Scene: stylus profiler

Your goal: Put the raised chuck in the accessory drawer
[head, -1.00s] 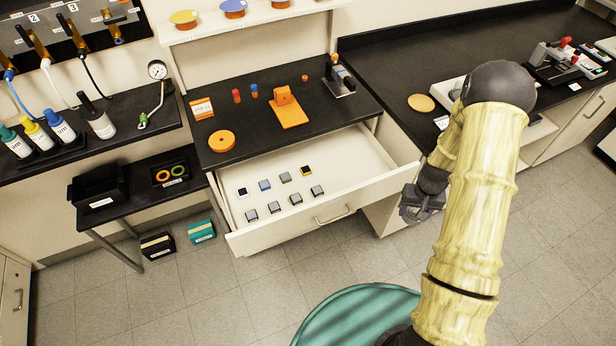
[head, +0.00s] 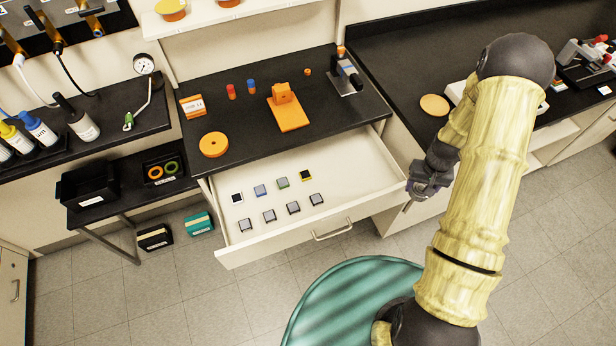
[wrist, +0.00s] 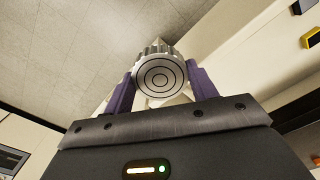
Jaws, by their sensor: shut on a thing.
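The raised chuck (wrist: 158,76) is a round metal piece with a ridged rim and concentric rings on its face. In the wrist view it sits between the two purple fingers of my gripper (wrist: 160,88), which is shut on it. In the head view my gripper (head: 424,188) is beside the right front corner of the accessory drawer (head: 352,150), outside it. The chuck is hard to make out there. The drawer is pulled open, with bare floor at its back and right.
Several small square pieces (head: 269,215) lie in rows in the drawer's left and middle. The black bench top (head: 240,120) above holds an orange disc (head: 213,144) and an orange stand (head: 287,108). A teal round seat (head: 350,300) stands in front.

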